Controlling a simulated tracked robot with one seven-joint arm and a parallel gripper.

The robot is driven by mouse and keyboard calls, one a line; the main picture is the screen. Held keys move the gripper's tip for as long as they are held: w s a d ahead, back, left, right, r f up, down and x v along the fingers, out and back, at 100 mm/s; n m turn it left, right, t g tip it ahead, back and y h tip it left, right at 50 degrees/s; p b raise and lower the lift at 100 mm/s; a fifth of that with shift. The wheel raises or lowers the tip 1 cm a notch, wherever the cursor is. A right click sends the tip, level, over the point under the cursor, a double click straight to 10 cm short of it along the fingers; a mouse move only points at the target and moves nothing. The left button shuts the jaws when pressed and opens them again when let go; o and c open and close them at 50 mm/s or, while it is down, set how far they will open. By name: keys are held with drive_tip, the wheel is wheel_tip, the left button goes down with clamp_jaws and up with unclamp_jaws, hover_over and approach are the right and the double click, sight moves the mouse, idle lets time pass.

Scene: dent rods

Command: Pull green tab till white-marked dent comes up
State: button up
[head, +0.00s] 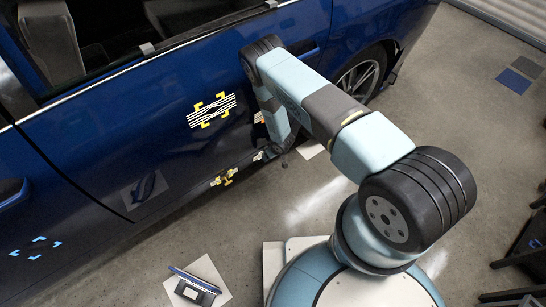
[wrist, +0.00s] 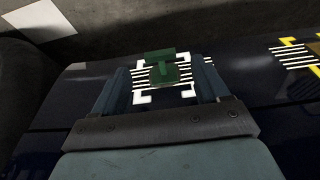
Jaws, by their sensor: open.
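The green tab (wrist: 161,68) stands on the dark blue car panel in the wrist view, with a T-shaped top. White corner marks (wrist: 143,98) and a patch of white stripes (wrist: 197,75) surround its base. My gripper (wrist: 163,72) is open, one finger on each side of the tab. The tab lies between the fingers, and I see a gap on both sides. The depth of the dent cannot be read here. In the head view my arm hides the green tab, and the gripper is mostly hidden low against the blue car door (head: 110,125).
A white sheet (head: 207,270) with tools lies on the floor.

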drive_tip(key=shift+x, duration=1.95)
drive_tip(key=shift+c, duration=0.4)
drive_tip(key=shift+d, duration=0.1)
clamp_jaws()
